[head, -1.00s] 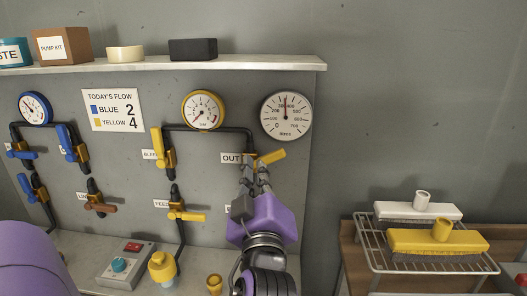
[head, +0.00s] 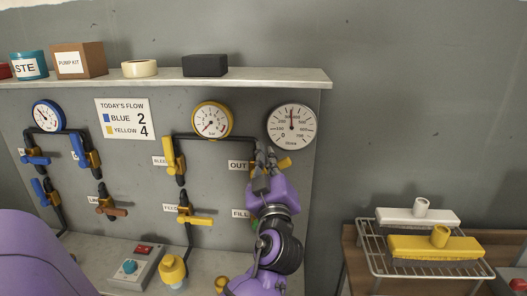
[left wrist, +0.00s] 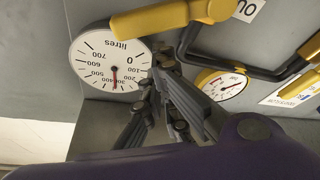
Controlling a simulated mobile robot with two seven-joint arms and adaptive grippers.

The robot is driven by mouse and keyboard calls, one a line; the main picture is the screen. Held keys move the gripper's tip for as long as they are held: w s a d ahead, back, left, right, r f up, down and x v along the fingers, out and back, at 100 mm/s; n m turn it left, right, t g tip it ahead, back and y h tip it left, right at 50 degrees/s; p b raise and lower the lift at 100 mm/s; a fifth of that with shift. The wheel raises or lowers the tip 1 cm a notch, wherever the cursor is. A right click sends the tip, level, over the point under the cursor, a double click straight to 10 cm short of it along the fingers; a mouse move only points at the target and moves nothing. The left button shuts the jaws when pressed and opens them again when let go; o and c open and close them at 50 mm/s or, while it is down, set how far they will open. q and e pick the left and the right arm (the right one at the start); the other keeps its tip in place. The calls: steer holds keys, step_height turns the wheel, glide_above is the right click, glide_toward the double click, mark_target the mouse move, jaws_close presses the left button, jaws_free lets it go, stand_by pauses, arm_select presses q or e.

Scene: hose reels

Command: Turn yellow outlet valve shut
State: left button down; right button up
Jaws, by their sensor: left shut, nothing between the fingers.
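The yellow outlet valve handle (head: 285,163) is beside the OUT label (head: 238,165) on the panel. Its free end points right and slightly up; my gripper hides the rest of the valve in the head view. In the left wrist view the yellow handle (left wrist: 150,20) crosses the top edge, next to the upside-down OUT label. My left gripper (head: 265,153) is shut and empty, its fingertips at the valve just left of the handle's free end. In the left wrist view the fingers (left wrist: 165,60) are just below the handle; I cannot tell whether they touch. My right gripper is not in view.
The litres dial (head: 291,126) is above and right of the valve. A yellow gauge (head: 211,119), a bleed valve (head: 173,157) and a feed valve (head: 194,220) are to the left. A shelf (head: 270,80) runs above. Brushes lie on a wire rack (head: 375,255) at right.

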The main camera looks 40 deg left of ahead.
mark_target(283, 161)
arm_select(q)
steer(key=shift+w+d+f+m, duration=0.2)
steer(key=shift+d+f+m, duration=0.1)
steer(key=shift+f+m, duration=0.15)
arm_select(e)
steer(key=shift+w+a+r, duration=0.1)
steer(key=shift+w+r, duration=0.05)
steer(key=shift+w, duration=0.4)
arm_select(q)
steer(key=f+m+h, duration=0.1)
steer(key=m, duration=0.1)
steer(key=w+d+m+t+h+b, duration=0.1)
steer(key=m, duration=0.2)
steer(key=d+f+m+t, duration=0.1)
steer(key=m, duration=0.1)
steer(key=shift+w+d+f+m+h+b, duration=0.15)
steer(key=shift+w+f+m+h+b, duration=0.1)
steer(key=shift+f+h+b, duration=0.15)
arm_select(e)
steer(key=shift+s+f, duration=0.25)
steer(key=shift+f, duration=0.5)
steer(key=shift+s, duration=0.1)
arm_select(q)
steer(key=shift+r, duration=0.1)
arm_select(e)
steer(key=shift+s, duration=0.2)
